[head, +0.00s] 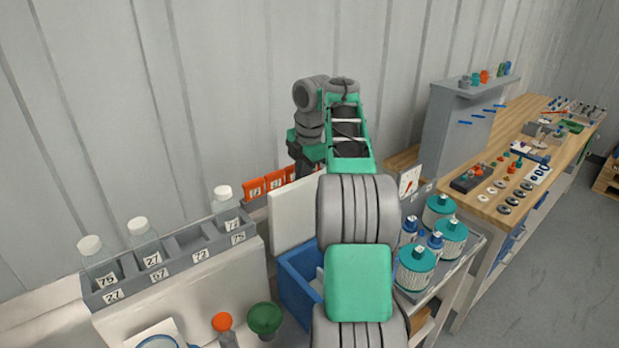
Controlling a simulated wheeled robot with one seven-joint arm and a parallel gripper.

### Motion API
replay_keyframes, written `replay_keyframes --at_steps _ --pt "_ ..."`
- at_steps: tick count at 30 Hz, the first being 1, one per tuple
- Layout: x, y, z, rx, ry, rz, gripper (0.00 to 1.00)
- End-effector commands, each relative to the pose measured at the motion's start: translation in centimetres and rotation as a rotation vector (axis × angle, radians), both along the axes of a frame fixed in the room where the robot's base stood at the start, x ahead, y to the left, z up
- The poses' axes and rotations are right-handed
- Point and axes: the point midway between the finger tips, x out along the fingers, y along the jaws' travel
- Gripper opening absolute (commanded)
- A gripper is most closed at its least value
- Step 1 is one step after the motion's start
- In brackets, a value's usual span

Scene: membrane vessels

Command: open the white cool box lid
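The white lid (293,220) stands upright at the back of the blue cool box (297,290), so the box looks open. Part of the box's inside shows, with something pale in it that I cannot make out. My arm hides the right side of the lid and box. My gripper (304,166) is above the lid's top edge, near the wall. Its fingers are small, dark and partly hidden, so I cannot tell whether they are open or touch the lid.
A grey rack (172,262) with numbered slots and several bottles stands left. A green funnel-like piece (265,319) is near the box's left front. Teal-capped vessels (415,268) and a dial gauge (409,181) stand right. Orange bins (268,184) line the wall. A wooden workbench (540,190) is farther right.

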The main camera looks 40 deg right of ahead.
Motion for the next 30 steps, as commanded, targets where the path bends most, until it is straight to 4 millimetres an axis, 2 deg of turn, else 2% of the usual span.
replay_keyframes --at_steps 15,16,23,30 --pt "0.38 -0.05 0.11 -0.002 -0.005 0.000 0.00" --pt "0.37 -0.06 0.13 -0.003 -0.005 -0.001 0.14" --pt "0.29 -0.16 0.14 -0.003 -0.005 -0.002 0.33" --pt "0.27 -0.19 0.13 -0.002 -0.005 -0.003 0.34"
